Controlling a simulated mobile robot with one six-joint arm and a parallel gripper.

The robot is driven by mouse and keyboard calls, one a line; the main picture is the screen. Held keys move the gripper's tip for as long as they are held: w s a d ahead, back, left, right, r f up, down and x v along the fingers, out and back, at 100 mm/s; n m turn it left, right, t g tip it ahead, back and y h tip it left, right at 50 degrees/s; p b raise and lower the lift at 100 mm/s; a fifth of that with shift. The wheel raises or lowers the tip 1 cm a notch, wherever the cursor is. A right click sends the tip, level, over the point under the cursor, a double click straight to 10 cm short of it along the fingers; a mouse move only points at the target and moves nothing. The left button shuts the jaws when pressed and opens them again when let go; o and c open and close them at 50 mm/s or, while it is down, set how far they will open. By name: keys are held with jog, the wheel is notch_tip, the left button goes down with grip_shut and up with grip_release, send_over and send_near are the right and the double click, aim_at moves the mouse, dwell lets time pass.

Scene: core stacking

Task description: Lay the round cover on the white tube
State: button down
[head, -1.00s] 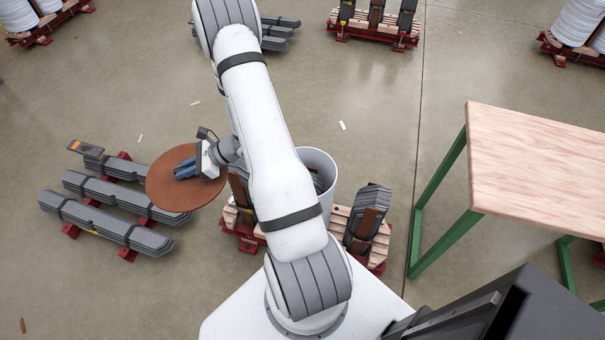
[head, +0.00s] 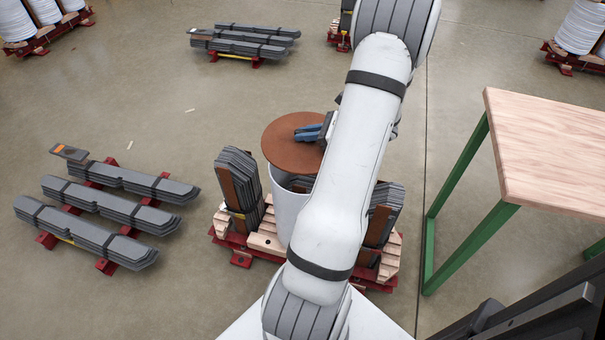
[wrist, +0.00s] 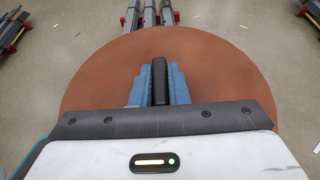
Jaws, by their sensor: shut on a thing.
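The round cover (head: 290,150) is a flat brown disc. My gripper (head: 308,133), with blue fingers, is shut on it, probably by a handle at its middle. In the wrist view the cover (wrist: 225,75) spreads out beyond the blue fingers (wrist: 159,85), which close around a dark upright grip. The white tube (head: 285,208) stands upright on a pallet. In the head view the cover overlaps the tube's far rim, and part of the opening shows below the cover's near edge. The cover appears to be above the tube; the gap cannot be told. My arm hides the tube's right side.
Dark stacked plates (head: 240,180) stand left of the tube on the red and wooden pallet (head: 262,243), and more (head: 384,205) stand to its right. Stacks of long grey bars (head: 110,205) lie at left. A wooden table (head: 550,150) with green legs stands at right.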

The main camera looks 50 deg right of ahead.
notch_tip(320, 180, down, 10)
jog(key=b, duration=0.2)
jog(key=shift+r, duration=0.2)
jog(key=shift+f, duration=0.15)
jog(key=shift+f+b, duration=0.15)
jog(key=shift+b, duration=0.15)
jog(key=c, duration=1.4)
grip_release()
